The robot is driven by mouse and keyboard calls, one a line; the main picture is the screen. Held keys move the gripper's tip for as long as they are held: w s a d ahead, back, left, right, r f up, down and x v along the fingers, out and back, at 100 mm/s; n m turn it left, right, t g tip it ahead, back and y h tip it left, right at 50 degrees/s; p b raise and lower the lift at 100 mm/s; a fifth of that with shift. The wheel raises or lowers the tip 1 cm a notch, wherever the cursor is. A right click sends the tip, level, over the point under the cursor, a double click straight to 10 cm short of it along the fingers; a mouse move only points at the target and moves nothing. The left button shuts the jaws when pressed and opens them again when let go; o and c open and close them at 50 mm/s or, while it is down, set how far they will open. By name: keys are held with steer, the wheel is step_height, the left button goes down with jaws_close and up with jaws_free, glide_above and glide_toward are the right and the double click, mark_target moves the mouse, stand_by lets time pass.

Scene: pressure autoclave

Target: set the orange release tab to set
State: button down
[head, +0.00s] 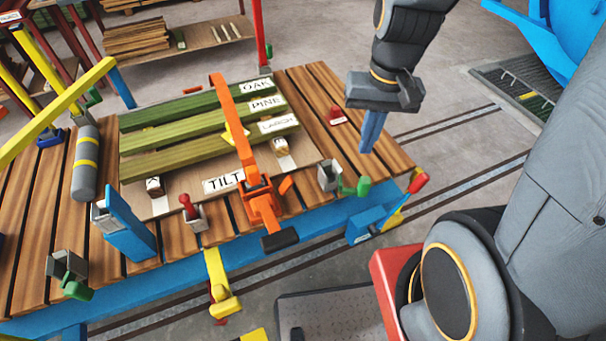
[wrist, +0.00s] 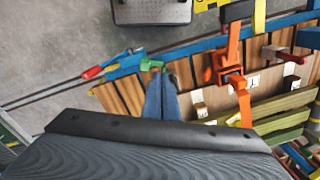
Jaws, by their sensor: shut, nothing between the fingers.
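The orange clamp (head: 262,205) stands at the front edge of the slatted bench, its long orange arm (head: 233,125) reaching back over the boards. A small orange tab (head: 287,185) sticks out at the right of its base, tilted upward; I take it for the release tab. The clamp also shows in the wrist view (wrist: 233,72), with the tab (wrist: 207,75) on its left. No set marking is readable. My gripper (head: 369,148) has blue fingers, shut and empty, above the bench's right end, apart from the clamp.
A grey bracket with a green knob (head: 352,184) stands between the clamp and the bench's right end. A red knob (head: 336,116) lies near my fingers. Green boards labelled OAK, PINE and LARCH (head: 190,132) lie behind the clamp. A black handle (head: 280,240) juts out in front.

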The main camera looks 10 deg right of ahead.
mark_target(286, 185)
steer(key=w+a+f+m+g+y+b, duration=0.1)
steer(key=w+a+f+m+y+b, duration=0.1)
steer(key=w+f+m+y+b, duration=0.1)
steer(key=w+a+f+m+g+y+b, duration=0.2)
steer(key=w+f+m+y, duration=0.4)
steer(key=f+m, duration=0.3)
step_height(286, 185, down, 2)
steer(key=shift+w+a+m+b, duration=0.4)
steer(key=shift+w+b, duration=0.2)
steer(key=shift+w, duration=0.25)
steer(key=p+x, duration=0.1)
steer(key=x, duration=0.9)
steer(key=shift+p, duration=0.4)
steer(key=shift+d, duration=0.1)
